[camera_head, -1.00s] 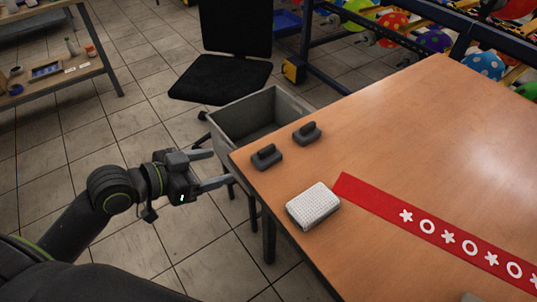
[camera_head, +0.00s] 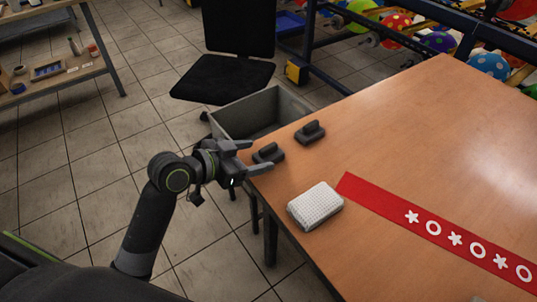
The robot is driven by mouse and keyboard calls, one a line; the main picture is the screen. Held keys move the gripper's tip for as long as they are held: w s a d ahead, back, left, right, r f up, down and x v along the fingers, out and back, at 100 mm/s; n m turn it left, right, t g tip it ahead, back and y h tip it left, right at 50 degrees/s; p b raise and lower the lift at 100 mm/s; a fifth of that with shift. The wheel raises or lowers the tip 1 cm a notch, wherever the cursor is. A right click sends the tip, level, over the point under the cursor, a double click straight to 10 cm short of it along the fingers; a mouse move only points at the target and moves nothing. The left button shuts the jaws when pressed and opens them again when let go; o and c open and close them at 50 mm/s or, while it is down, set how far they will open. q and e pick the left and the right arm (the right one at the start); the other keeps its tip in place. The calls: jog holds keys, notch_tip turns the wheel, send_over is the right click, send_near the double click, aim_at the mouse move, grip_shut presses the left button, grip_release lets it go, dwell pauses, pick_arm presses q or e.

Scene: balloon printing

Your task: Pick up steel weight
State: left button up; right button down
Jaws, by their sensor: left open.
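Two dark steel weights with raised grips stand near the left corner of the wooden table. The nearer weight (camera_head: 269,153) is partly behind my left gripper's fingers. The farther weight (camera_head: 310,132) stands clear to its upper right. My left gripper (camera_head: 262,157) is open at the table's left edge, its fingers pointing right toward the nearer weight. I cannot tell whether a finger touches it. Nothing shows held in it. My right gripper is not in view.
A white textured block (camera_head: 315,206) lies on the wooden table (camera_head: 420,130) beside a red banner (camera_head: 440,232) with white shapes. A grey bin (camera_head: 262,108) stands behind the table's left corner. A black chair (camera_head: 222,78) is farther back. The table's middle is clear.

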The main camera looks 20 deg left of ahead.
aim_at(260, 153)
pick_arm(q)
jog(key=shift+w+d+f, duration=0.15)
jog(key=shift+w+d, duration=0.05)
jog(key=shift+w, duration=0.1)
jog(key=x, duration=0.3)
jog(key=shift+w+d+b, duration=0.15)
jog(key=shift+w+b, duration=0.15)
jog(key=shift+w+d+f, duration=0.15)
jog(key=shift+w, duration=0.15)
jog(key=c, duration=1.4)
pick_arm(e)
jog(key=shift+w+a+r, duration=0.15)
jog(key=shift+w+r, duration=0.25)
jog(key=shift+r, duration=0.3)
